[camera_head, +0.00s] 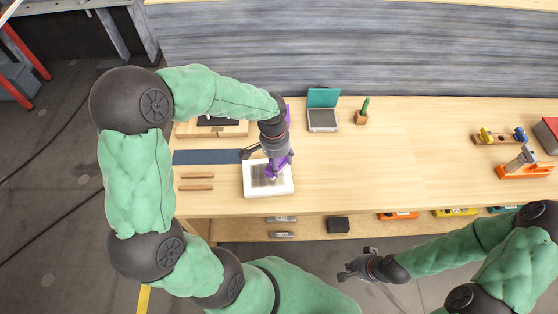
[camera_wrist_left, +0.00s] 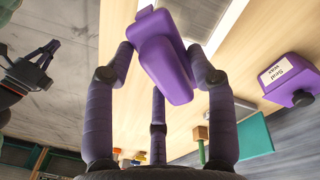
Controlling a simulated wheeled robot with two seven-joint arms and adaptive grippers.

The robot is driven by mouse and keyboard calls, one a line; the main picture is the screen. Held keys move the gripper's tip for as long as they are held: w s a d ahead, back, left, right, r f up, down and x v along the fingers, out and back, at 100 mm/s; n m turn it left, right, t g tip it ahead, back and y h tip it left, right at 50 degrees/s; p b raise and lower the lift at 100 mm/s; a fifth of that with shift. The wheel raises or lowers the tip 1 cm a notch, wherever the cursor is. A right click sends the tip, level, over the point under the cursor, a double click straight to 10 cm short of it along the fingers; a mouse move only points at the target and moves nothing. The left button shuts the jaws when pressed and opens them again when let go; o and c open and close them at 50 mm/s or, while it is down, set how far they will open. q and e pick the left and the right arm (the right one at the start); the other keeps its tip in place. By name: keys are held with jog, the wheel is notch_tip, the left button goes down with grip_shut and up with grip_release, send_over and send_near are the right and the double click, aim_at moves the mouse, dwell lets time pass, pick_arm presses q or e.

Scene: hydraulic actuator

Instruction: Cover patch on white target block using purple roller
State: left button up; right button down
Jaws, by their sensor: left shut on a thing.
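The white target block (camera_head: 287,189) lies near the front edge of the table, with a grey patch (camera_head: 258,181) on its top. My left gripper (camera_head: 273,162) is over the block, shut on the purple roller (camera_head: 276,171). The roller's purple body also shows between the fingers in the left wrist view (camera_wrist_left: 165,60). In the head view the roller is low over the patch and hides part of it; I cannot tell whether it touches. My right gripper (camera_head: 354,265) is in front of the table, with its fingers apart and empty.
A purple labelled box (camera_wrist_left: 288,80) stands near the left arm. A dark blue strip (camera_head: 207,157) and two wooden sticks (camera_head: 197,181) lie left of the block. A teal-lidded box (camera_head: 322,120) and potted cactus (camera_head: 362,112) stand behind. The table's middle is clear.

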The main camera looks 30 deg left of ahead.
pick_arm(q)
jog(key=shift+f+b, duration=1.55)
jog(key=shift+f, duration=0.7)
jog(key=shift+f+b, duration=0.45)
jog(key=shift+f, duration=0.2)
jog(key=shift+f, duration=0.1)
jog(key=shift+w, duration=0.1)
dwell(0.3)
jog(key=shift+w+a, duration=0.35)
jog(key=shift+w, duration=0.05)
jog(key=shift+s+d+r, duration=0.2)
jog(key=shift+s+d, duration=0.5)
jog(key=shift+s, duration=0.25)
jog(key=shift+w+a+f+p, duration=0.1)
jog(key=shift+w+a+p, duration=0.1)
jog(key=shift+w+a, duration=0.25)
jog(key=shift+w+a+p, duration=0.15)
jog(key=shift+w+a, duration=0.1)
jog(key=shift+w, duration=0.3)
jog(key=shift+s+d+f, duration=0.1)
jog(key=shift+s+d, duration=0.65)
jog(key=shift+s, duration=0.3)
